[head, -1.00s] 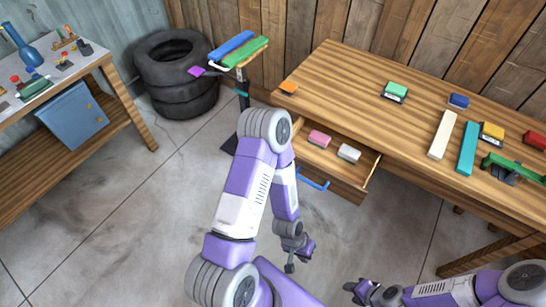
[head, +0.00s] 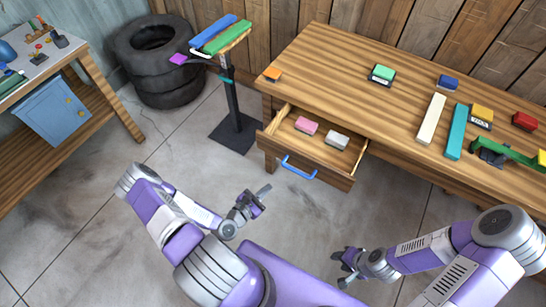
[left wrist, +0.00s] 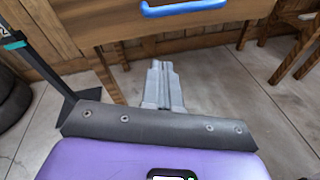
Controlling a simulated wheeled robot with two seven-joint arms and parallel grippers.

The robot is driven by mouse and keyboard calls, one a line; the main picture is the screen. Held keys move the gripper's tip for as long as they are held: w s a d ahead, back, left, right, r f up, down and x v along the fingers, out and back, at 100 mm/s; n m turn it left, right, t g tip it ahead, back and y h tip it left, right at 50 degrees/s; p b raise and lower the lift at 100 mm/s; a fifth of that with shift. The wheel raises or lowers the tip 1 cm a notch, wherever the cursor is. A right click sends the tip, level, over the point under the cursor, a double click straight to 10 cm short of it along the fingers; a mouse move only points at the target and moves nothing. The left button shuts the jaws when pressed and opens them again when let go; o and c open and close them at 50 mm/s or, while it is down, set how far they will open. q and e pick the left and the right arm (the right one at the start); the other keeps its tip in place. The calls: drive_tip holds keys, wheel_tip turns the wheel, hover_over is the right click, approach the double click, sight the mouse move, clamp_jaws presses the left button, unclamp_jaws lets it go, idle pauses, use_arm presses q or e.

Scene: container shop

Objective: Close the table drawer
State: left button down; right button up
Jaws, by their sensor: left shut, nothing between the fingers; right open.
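The table drawer (head: 318,166) is pulled out from the left part of the wooden table (head: 340,60). Its blue handle (head: 299,168) is on the front panel, which also shows in the left wrist view (left wrist: 120,28). A pink block (head: 306,126) and a white block (head: 337,140) lie inside the drawer. My left gripper (head: 264,190) is shut and empty, in front of the drawer and a little left of the handle, apart from it. In the left wrist view its closed fingers (left wrist: 162,85) point toward the drawer front. My right gripper (head: 340,270) is open and empty, low over the floor.
On the table top are a green block (head: 382,73), a white bar (head: 431,119), a teal bar (head: 456,132) and several other blocks. A black-based stand (head: 236,130) is left of the drawer, near stacked tires (head: 160,65). The floor before the drawer is clear.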

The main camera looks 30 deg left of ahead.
use_arm(q)
drive_tip(key=s+a+r+n+t+y, duration=0.1)
drive_tip(key=a+r+n+t+y, duration=0.1)
drive_tip(key=a+n, duration=0.25)
drive_tip(key=b, duration=0.1)
approach(277, 151)
drive_tip(key=shift+n, duration=0.25)
drive_tip(key=w, duration=0.6)
drive_tip(key=shift+w+d+f, duration=0.15)
drive_tip(key=shift+w+d, duration=0.2)
drive_tip(key=shift+w, duration=0.05)
drive_tip(key=shift+w, duration=0.1)
